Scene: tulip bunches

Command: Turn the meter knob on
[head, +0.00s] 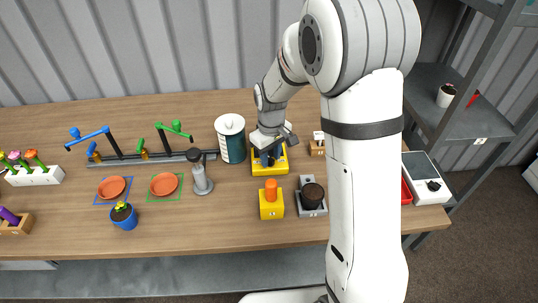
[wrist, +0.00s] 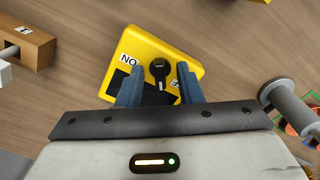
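The meter is a yellow box (head: 283,166) near the middle of the table; my gripper (head: 268,152) covers much of it in the head view. In the wrist view the yellow box (wrist: 150,42) fills the upper middle, with a black knob (wrist: 159,69), a dark panel and a white label with dark letters. A second small label is partly hidden by a finger. My gripper (wrist: 158,75) is open, its two blue-grey fingers on either side of the knob. A gap shows between each finger and the knob, so the fingers look apart from it. Finger height above the box is hard to tell.
A yellow block with an orange cylinder (head: 271,200) and a grey stand with a dark pot (head: 311,196) stand in front. A teal canister (head: 231,141) is to the left, a wooden block (head: 317,147) to the right. A white device with a black knob (head: 427,180) stands farther right.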

